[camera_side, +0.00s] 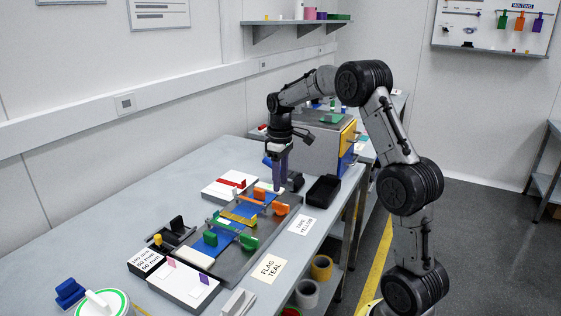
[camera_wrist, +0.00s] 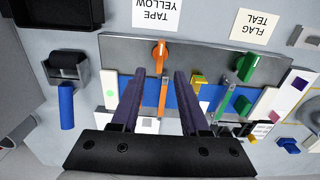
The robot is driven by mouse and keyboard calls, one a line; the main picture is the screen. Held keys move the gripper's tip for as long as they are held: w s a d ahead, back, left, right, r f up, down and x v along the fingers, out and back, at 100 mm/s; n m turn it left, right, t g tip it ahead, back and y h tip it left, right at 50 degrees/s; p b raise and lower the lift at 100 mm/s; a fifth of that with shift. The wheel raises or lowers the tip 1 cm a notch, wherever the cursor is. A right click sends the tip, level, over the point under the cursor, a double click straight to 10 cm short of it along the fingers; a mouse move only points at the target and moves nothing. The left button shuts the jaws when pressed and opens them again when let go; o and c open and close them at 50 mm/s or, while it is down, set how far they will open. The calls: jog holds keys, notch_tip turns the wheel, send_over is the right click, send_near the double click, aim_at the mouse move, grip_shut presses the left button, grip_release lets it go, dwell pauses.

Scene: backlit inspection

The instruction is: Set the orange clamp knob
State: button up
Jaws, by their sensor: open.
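The orange clamp has an orange knob (camera_side: 281,209) on the near side of a grey fixture plate (camera_side: 232,262). A second orange part (camera_side: 258,192) stands across the blue strip from it. In the wrist view the orange knob (camera_wrist: 160,50) lies just beyond my fingertips, and an orange-tipped bar (camera_wrist: 162,98) shows between my fingers. My gripper (camera_side: 279,187) points down over the far end of the fixture. Its two dark purple fingers (camera_wrist: 159,73) are open, with nothing held. Whether the fingertips touch anything cannot be told.
A green clamp (camera_side: 249,242) stands nearer on the same plate, beside the blue strip (camera_wrist: 205,95). Labels reading TAPE YELLOW (camera_side: 304,224) and FLAG TEAL (camera_side: 269,268) lie along the table's front. A black tray (camera_side: 324,190) and a tape dispenser (camera_wrist: 68,68) stand close by.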

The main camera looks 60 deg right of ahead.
notch_tip(320, 180, up, 7)
jog(key=shift+f, duration=0.15)
jog(key=shift+a, duration=0.1)
jog(key=s+a+r+n+t, duration=0.1)
jog(key=s+a+r+t, duration=0.1)
jog(key=s+a+r, duration=0.45)
jog(key=s+a+r+n+t, duration=0.15)
jog(key=a+r, duration=0.25)
jog(key=a, duration=0.5)
jog(key=s+a+t, duration=0.1)
jog(key=s+a, duration=0.5)
jog(key=s, duration=0.2)
jog(key=s+a+f+m+t, duration=0.1)
jog(key=s+f+m, duration=0.1)
jog(key=s+f, duration=0.4)
notch_tip(320, 180, down, 3)
jog(key=shift+s+a+f+m, duration=0.2)
jog(key=shift+s+a+m, duration=0.15)
jog(key=shift+s+a, duration=0.05)
